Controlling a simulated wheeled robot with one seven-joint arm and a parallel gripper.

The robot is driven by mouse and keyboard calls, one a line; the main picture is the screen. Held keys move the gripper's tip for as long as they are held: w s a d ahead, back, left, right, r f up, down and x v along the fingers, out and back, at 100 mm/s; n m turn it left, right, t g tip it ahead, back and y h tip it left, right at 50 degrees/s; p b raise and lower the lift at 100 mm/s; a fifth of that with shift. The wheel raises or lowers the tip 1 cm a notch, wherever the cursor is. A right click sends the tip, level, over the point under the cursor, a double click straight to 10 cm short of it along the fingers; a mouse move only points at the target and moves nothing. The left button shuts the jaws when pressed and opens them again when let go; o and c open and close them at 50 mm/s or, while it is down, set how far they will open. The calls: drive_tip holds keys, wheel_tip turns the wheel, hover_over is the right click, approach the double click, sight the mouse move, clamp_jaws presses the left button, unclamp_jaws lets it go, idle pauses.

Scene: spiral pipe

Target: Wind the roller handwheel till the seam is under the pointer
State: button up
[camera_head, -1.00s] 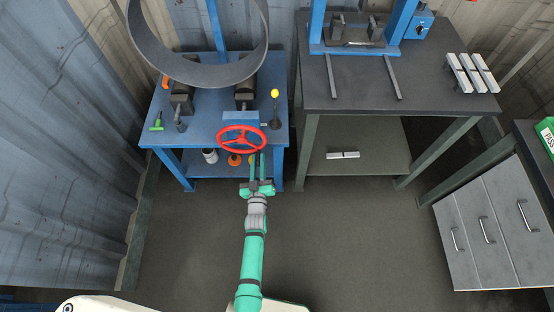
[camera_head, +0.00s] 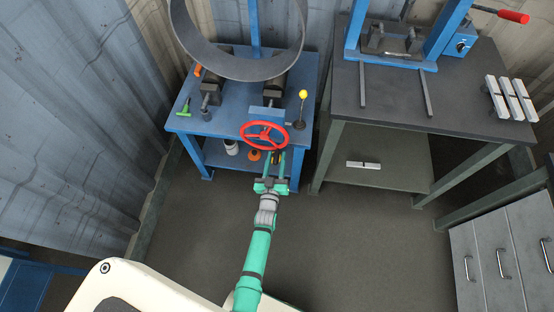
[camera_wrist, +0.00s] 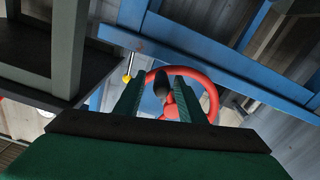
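The red handwheel (camera_head: 265,135) is on the front of the blue roller bench (camera_head: 228,112). It also shows in the wrist view (camera_wrist: 213,97), beyond my fingers. My gripper (camera_head: 275,160) is just in front of the wheel's lower right side. In the wrist view its two green fingers (camera_wrist: 160,98) stand apart, with the wheel's dark handle (camera_wrist: 161,84) seen between them; I cannot tell if they touch it. The grey curved pipe (camera_head: 240,66) rests over the black rollers (camera_head: 272,87). I cannot make out a seam or a pointer.
A lever with a yellow knob (camera_head: 303,95) stands right of the wheel. A dark worktable (camera_head: 400,100) with a blue press frame is to the right. Grey drawers (camera_head: 500,250) are at the lower right. A corrugated wall (camera_head: 70,110) is at left. The floor between is clear.

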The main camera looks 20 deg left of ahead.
drive_tip(key=shift+s+f, duration=0.1)
drive_tip(key=shift+s, duration=0.1)
drive_tip(key=shift+s, duration=0.45)
drive_tip(key=v, duration=0.9)
drive_tip(key=shift+s+d, duration=0.2)
drive_tip(key=shift+s, duration=0.05)
